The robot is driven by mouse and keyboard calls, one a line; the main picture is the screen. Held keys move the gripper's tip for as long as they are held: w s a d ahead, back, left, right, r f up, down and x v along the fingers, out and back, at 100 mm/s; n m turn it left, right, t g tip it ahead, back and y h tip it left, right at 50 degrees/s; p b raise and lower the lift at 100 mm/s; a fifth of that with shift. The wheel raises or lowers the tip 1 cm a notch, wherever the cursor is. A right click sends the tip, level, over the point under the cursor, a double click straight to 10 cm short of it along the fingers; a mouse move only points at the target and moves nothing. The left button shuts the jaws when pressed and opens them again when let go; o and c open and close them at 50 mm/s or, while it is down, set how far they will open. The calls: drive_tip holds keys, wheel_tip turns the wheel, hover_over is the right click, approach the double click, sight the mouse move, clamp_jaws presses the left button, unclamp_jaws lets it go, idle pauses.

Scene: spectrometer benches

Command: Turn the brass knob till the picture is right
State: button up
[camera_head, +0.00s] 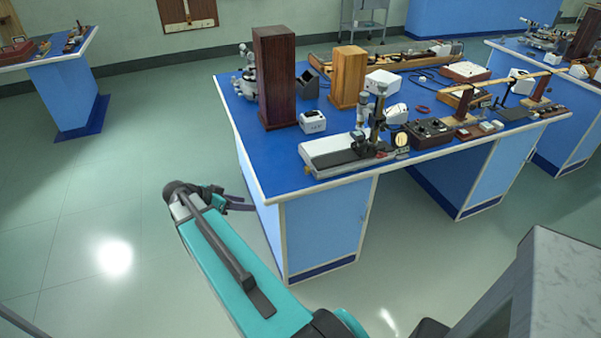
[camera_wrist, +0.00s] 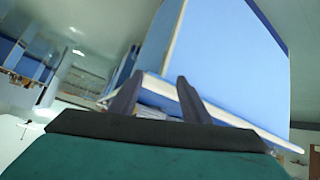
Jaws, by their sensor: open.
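I cannot pick out a brass knob in either view; parts on the bench are too small to tell. An upright instrument (camera_head: 361,135) stands on a pale base (camera_head: 340,153) near the front edge of the blue bench (camera_head: 285,183). A small round cream disc (camera_head: 401,139) is just right of it; I cannot tell if it is a picture. My gripper (camera_head: 240,203) is off the bench's left front side, below the top. In the wrist view my gripper (camera_wrist: 156,92) has two dark fingers apart with nothing held, facing the blue bench side (camera_wrist: 230,60).
A dark wooden box (camera_head: 274,80) and a lighter wooden box (camera_head: 348,78) stand on the bench. A black control box (camera_head: 428,132) lies right of the instrument. Another bench (camera_head: 62,95) is at far left. The floor (camera_head: 130,190) left of the bench is clear.

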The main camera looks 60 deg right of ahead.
sight(305, 170)
drive_tip(key=s+d+r+m+g+h, duration=0.1)
drive_tip(key=d+r+m, duration=0.1)
drive_tip(key=d+r, duration=0.1)
drive_tip(key=s+d+r+m+g+h, duration=0.1)
drive_tip(key=s+d+r+m, duration=0.1)
drive_tip(key=d+r+m, duration=0.1)
drive_tip(key=s+d+r+m, duration=0.1)
drive_tip(key=d+r+m, duration=0.2)
drive_tip(key=d, duration=0.1)
drive_tip(key=shift+s+d+g+h, duration=0.2)
drive_tip(key=shift+s+g+h, duration=0.05)
drive_tip(key=shift+g+h, duration=0.15)
drive_tip(key=shift+d+f, duration=0.1)
drive_tip(key=p+x, duration=0.5)
drive_tip(key=x, duration=0.8)
drive_tip(key=shift+s+d, duration=0.15)
drive_tip(key=shift+d, duration=0.05)
